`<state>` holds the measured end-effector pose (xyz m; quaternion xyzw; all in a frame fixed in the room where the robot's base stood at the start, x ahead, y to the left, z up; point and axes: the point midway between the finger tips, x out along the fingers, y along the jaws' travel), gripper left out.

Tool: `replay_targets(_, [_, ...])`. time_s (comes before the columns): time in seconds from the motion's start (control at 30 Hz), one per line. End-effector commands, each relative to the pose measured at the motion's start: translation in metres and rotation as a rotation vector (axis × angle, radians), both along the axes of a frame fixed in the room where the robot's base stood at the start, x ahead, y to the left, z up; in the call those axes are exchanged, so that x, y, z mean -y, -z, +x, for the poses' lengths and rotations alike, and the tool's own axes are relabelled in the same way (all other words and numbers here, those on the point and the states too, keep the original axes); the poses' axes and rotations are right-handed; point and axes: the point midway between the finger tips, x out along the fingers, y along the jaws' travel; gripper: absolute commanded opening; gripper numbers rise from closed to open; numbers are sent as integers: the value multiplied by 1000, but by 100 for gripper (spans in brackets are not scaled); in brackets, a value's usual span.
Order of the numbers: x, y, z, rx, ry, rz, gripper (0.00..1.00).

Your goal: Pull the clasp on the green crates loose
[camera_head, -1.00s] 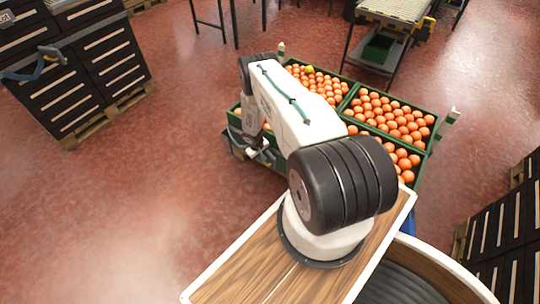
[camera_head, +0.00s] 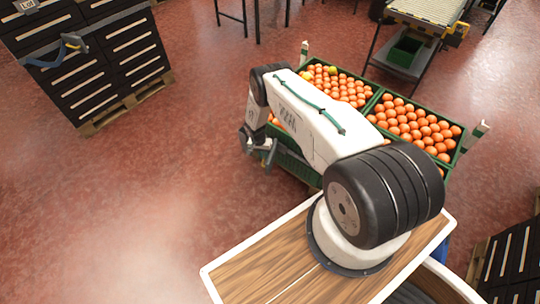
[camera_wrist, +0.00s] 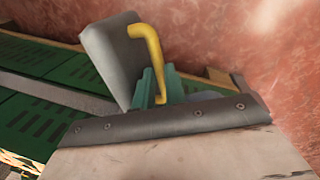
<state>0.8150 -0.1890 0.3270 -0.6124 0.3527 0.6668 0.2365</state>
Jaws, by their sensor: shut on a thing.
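Green crates (camera_head: 417,103) full of oranges stand together in the middle of the head view. My gripper (camera_head: 262,148) is at their near left side, low beside the crate wall; the arm hides part of that side. In the wrist view, a yellow bent lever of the clasp (camera_wrist: 150,45) rises between the two teal fingers of my gripper (camera_wrist: 158,85), which are shut on its lower end. A grey plate (camera_wrist: 108,62) is behind the lever. A grey strap (camera_wrist: 55,92) crosses the slotted green crate wall on the left. The clasp is hidden in the head view.
Black drawer cabinets (camera_head: 95,65) on a pallet stand at the upper left, and more (camera_head: 515,255) at the lower right. A table (camera_head: 422,12) with a green bin under it stands behind the crates. The red floor left of my gripper is clear.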

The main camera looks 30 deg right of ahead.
Motion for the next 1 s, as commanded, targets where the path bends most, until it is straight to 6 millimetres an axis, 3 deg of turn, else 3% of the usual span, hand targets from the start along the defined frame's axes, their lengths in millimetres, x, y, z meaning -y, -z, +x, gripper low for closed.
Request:
replay_targets(0.73, [-1, 0, 10, 3, 92, -1, 0])
replay_targets(0.77, [-1, 0, 10, 3, 92, -1, 15])
replay_targets(0.83, [-1, 0, 10, 3, 92, -1, 34])
replay_targets(1.0, [0, 0, 9, 2, 93, -1, 34])
